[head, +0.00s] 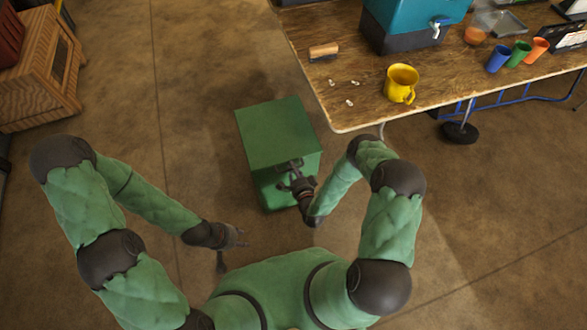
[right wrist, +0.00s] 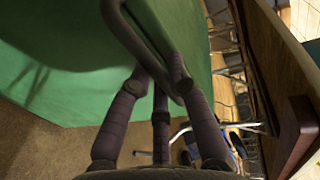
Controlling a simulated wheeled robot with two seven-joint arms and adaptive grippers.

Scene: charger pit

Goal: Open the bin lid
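The green bin (head: 287,190) stands on the floor in the middle of the head view, with its flat green lid (head: 275,132) down on top. My left gripper (head: 232,247) is open and empty, low and left of the bin.
A wooden table (head: 360,110) stands just right of the bin, bearing a yellow mug (head: 400,83), a teal dispenser (head: 405,25) and several cups. A wooden crate (head: 40,75) is at the far left. The floor left of the bin is clear.

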